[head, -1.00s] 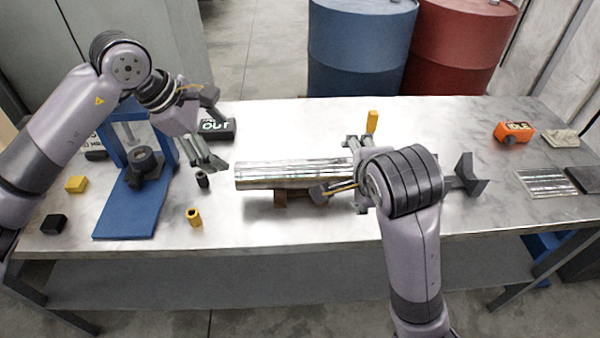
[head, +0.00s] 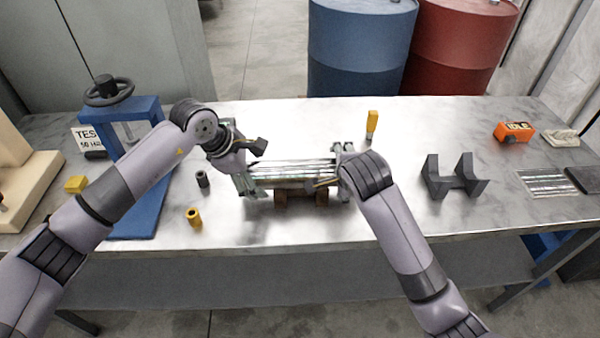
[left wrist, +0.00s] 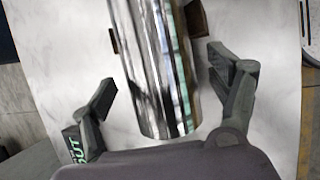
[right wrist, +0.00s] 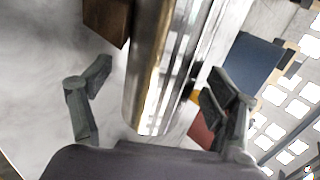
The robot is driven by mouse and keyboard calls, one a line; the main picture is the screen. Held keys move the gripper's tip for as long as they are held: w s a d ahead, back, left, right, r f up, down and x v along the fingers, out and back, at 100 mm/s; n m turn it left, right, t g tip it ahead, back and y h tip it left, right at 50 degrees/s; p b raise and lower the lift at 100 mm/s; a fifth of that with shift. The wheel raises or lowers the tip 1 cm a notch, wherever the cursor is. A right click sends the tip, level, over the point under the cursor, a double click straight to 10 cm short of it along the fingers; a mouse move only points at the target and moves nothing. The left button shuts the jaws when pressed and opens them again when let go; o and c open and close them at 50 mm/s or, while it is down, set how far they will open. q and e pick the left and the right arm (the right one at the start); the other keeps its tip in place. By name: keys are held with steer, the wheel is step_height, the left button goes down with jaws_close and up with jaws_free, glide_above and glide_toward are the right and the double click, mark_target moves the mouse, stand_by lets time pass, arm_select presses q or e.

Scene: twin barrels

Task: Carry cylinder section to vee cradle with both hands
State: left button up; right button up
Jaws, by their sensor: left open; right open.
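The cylinder section (head: 295,172) is a shiny metal cylinder lying level on brown wooden blocks (head: 300,195) in the middle of the table. My left gripper (head: 246,178) is open at its left end. In the left wrist view the cylinder (left wrist: 152,70) lies between the open fingers, apart from both. My right gripper (head: 338,172) is at its right end. In the right wrist view the cylinder (right wrist: 165,70) lies between the open fingers; contact is unclear on the right side. The dark grey vee cradle (head: 455,180) stands empty on the table to the right.
A blue press (head: 150,205) stands at left, near a grey piece (head: 202,179) and a yellow tube (head: 194,217). A yellow-handled item (head: 372,122) stands behind. An orange box (head: 514,131) sits far right. The table between cylinder and cradle is mostly clear.

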arm_select(q)
steer(key=shift+x, duration=0.95)
arm_select(e)
steer(key=shift+x, duration=1)
arm_select(q)
steer(key=shift+c, duration=0.3)
arm_select(e)
steer(key=shift+c, duration=0.3)
arm_select(q)
jaws_close()
arm_select(e)
jaws_close()
arm_select(q)
steer(key=shift+w+d+r, duration=0.1)
steer(key=shift+w+r, duration=0.05)
steer(key=shift+r, duration=0.25)
arm_select(e)
steer(key=shift+w+r, duration=0.1)
steer(key=shift+r, duration=0.3)
